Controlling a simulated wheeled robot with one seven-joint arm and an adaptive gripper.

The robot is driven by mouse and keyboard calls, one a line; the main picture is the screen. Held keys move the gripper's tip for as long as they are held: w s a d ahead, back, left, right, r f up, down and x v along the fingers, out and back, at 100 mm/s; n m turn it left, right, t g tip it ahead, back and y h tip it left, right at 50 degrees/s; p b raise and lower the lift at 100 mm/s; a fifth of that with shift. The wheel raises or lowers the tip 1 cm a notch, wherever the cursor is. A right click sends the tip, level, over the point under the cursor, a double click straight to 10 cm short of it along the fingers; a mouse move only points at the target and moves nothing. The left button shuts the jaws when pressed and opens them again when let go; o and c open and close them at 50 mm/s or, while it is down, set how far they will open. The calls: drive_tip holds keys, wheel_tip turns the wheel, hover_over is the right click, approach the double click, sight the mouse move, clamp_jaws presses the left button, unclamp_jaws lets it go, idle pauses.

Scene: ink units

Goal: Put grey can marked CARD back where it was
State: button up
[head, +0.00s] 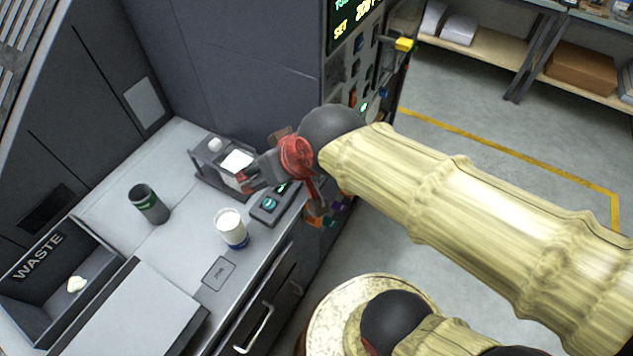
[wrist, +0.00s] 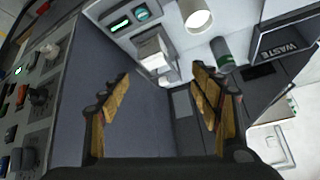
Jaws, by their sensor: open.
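A dark grey can with a green band (head: 149,203) stands upright on the light counter, left of centre in the head view. In the wrist view the same can (wrist: 222,52) shows at the upper right, beyond my fingers. I cannot read a CARD mark on it. A white can with a blue base (head: 231,228) stands to its right, also in the wrist view (wrist: 196,17). My gripper (head: 255,174) is above the counter's back right, beside a small grey stand with a white block (head: 237,162). In the wrist view my gripper (wrist: 165,90) is open and empty.
A WASTE bin (head: 38,256) with a crumpled white piece inside is at the left. A button box (head: 270,204) sits at the counter's right edge, beside a control panel (head: 358,75). A marked square (head: 219,274) on the counter is bare.

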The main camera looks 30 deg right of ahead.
drive_tip(key=s+d+m+g+h, duration=0.1)
drive_tip(key=s+d+h, duration=0.1)
drive_tip(key=s+d, duration=0.5)
drive_tip(key=shift+s+d+r+g, duration=0.25)
drive_tip(key=shift+s+r+g, duration=0.05)
drive_tip(key=shift+s, duration=0.3)
idle(0.4)
